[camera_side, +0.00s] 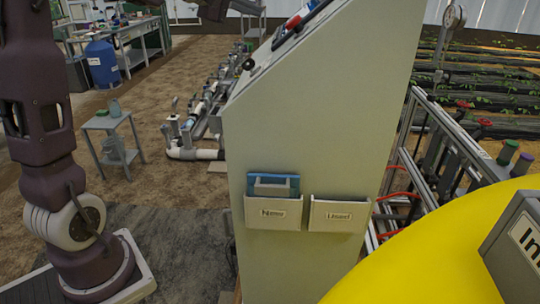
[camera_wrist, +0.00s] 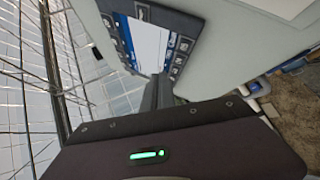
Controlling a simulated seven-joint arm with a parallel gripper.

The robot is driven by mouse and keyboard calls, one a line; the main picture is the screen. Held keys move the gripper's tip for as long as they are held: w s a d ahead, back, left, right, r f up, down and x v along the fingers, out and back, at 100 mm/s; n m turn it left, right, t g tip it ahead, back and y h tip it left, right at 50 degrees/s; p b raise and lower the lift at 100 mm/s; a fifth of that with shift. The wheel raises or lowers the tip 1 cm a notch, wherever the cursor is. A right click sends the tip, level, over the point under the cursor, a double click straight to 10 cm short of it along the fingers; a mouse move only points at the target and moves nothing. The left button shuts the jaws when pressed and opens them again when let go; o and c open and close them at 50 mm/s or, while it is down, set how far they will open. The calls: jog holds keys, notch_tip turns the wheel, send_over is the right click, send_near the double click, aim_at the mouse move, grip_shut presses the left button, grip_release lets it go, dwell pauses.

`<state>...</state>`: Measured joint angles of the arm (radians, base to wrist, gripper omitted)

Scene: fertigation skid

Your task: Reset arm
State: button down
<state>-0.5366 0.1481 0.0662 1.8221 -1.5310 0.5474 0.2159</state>
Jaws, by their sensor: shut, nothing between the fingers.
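My gripper (camera_wrist: 163,84) shows in the wrist view with its fingers together and nothing held. Its dark body with a green light fills the bottom of that view. Beyond the fingertips is a control panel with a lit screen (camera_wrist: 148,42); the gap between the fingers and the panel is hard to judge. In the side view my purple arm stands at the left. A dark part at the top edge may belong to my arm, but I cannot make out the fingers there. The pale cabinet (camera_side: 300,130) stands in the middle, with its panel edge (camera_side: 300,18) on the sloped top.
Two labelled holders, left (camera_side: 273,213) and right (camera_side: 339,215), sit on the cabinet's side; the left holds a blue item (camera_side: 273,183). A yellow rounded shape (camera_side: 430,265) fills the lower right. Pipework (camera_side: 190,150) and a small table (camera_side: 105,122) stand left of the cabinet.

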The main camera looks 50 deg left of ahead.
jog(key=s+d+r+m+h, duration=0.1)
jog(key=s+d+m, duration=0.1)
jog(key=d, duration=0.4)
jog(key=s+d+r+m+h, duration=0.1)
jog(key=s+d+m, duration=0.1)
jog(key=d, duration=0.5)
jog(key=s+d+r+m+g+h, duration=0.1)
jog(key=d+m+h, duration=0.1)
jog(key=d, duration=0.4)
jog(key=shift+s+d+m, duration=0.25)
jog(key=shift+s+m, duration=0.15)
jog(key=shift+m, duration=0.1)
jog(key=s+d+f+m+g, duration=0.35)
jog(key=s+f, duration=0.25)
jog(key=s, duration=0.3)
jog(key=s+d+f+m+g, duration=0.2)
jog(key=s+d+f+m, duration=0.3)
jog(key=s, duration=0.5)
jog(key=s+a+f+m+g+y, duration=0.1)
jog(key=s+a+f+m+y, duration=0.1)
jog(key=s+f, duration=0.8)
jog(key=a+y, duration=0.1)
jog(key=a, duration=0.1)
jog(key=shift+a+g+y, duration=0.35)
jog(key=shift+y, duration=0.05)
